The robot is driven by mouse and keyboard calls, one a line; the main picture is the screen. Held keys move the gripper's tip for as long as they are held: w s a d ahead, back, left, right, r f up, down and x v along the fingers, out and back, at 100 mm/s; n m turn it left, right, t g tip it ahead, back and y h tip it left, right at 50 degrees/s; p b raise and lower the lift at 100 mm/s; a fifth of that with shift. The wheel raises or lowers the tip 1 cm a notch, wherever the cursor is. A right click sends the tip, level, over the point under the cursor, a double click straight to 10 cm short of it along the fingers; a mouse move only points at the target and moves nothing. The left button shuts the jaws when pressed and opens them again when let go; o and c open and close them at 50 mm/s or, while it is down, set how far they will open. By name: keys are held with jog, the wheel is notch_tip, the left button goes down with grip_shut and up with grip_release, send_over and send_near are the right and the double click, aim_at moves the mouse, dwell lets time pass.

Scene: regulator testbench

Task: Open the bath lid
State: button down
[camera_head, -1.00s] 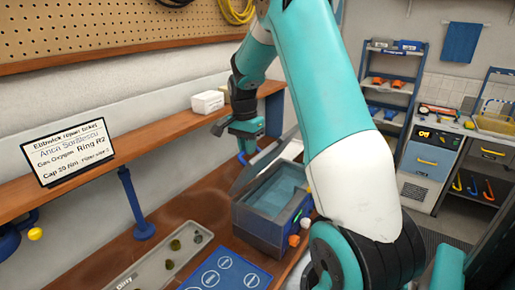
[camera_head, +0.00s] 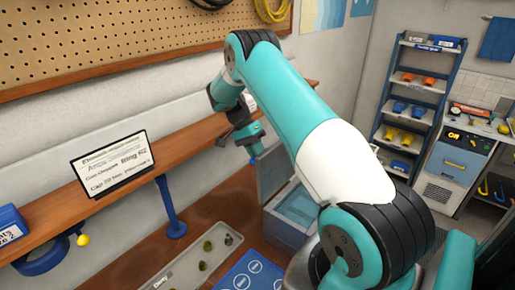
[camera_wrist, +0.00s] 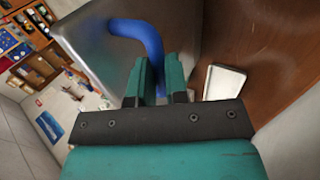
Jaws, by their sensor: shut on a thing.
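The bath (camera_head: 290,228) is a blue-grey open-topped box on the bench, with pale blue liquid showing inside. Its grey lid (camera_head: 274,172) stands raised, steeply tilted at the bath's back left side. In the wrist view the lid (camera_wrist: 95,50) is a broad grey metal panel with a curved blue handle (camera_wrist: 140,32). My gripper (camera_wrist: 160,75) is shut on this handle, which runs down between the green fingers. In the head view my gripper (camera_head: 252,155) is at the lid's upper left edge, and the handle is mostly hidden.
A shallow grey tray (camera_head: 225,232) with several dark pieces and a blue mat (camera_head: 252,270) with ring marks lie in front of the bath. A pegboard wall stands behind.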

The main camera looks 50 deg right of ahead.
jog(key=shift+s+f, duration=0.15)
jog(key=c, duration=1.1)
grip_release()
jog(key=shift+d, duration=0.2)
jog(key=shift+a, duration=0.1)
